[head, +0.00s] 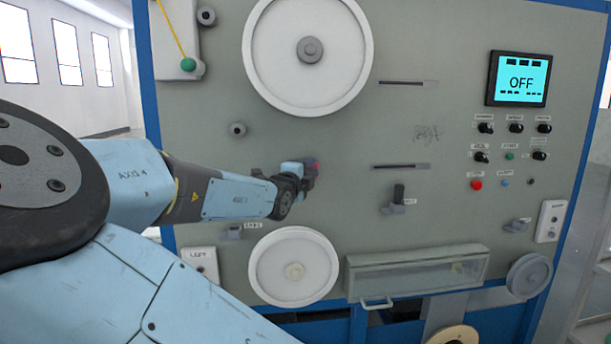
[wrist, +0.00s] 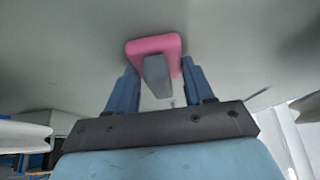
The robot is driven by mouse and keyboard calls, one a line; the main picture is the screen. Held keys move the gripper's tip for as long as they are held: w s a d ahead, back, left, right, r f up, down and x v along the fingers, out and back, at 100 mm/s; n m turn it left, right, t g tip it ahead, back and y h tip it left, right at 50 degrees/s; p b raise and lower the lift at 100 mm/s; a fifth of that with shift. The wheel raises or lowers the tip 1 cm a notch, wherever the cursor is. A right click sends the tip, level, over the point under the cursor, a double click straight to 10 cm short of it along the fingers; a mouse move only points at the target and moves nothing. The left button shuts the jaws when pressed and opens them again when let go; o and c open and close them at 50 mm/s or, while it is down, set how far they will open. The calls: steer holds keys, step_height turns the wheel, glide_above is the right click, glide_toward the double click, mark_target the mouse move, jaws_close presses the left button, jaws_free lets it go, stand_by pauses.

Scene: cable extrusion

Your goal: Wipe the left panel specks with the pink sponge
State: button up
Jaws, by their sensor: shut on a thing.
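The pink sponge (wrist: 152,46) has a grey handle (wrist: 156,78) and lies between the two blue fingers of my gripper (wrist: 160,74) in the wrist view. My gripper is shut on it. The sponge's pink face is up against or very near the grey panel; I cannot tell if it touches. In the head view, only a small pink part of the sponge (head: 315,164) shows beside my gripper (head: 308,178), at the middle of the panel (head: 340,130). A patch of dark specks (head: 426,132) is on the panel to the right of my gripper. Any specks behind the sponge are hidden.
A large white wheel (head: 275,60) is above my gripper and a smaller one (head: 293,268) below it. Switches and a screen (head: 519,80) reading OFF are farther right.

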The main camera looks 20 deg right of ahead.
mark_target(325, 169)
steer(key=shift+s+d, duration=0.2)
steer(key=shift+d, duration=0.75)
steer(key=shift+s+d, duration=0.2)
steer(key=shift+d, duration=0.7)
steer(key=shift+w, duration=0.1)
steer(key=shift+w+a+r, duration=0.1)
steer(key=shift+w+a, duration=0.15)
steer(key=shift+a, duration=0.8)
steer(key=shift+w+a, duration=0.25)
steer(key=shift+a, duration=0.8)
steer(key=shift+s+a, duration=0.2)
steer(key=shift+s, duration=0.15)
steer(key=shift+s+a, duration=0.15)
steer(key=shift+s, duration=1.15)
steer(key=shift+s+a, duration=0.1)
steer(key=shift+s, duration=1.2)
steer(key=shift+s, duration=0.1)
steer(key=s, duration=0.2)
steer(key=shift+s+a, duration=0.3)
steer(key=shift+s, duration=0.05)
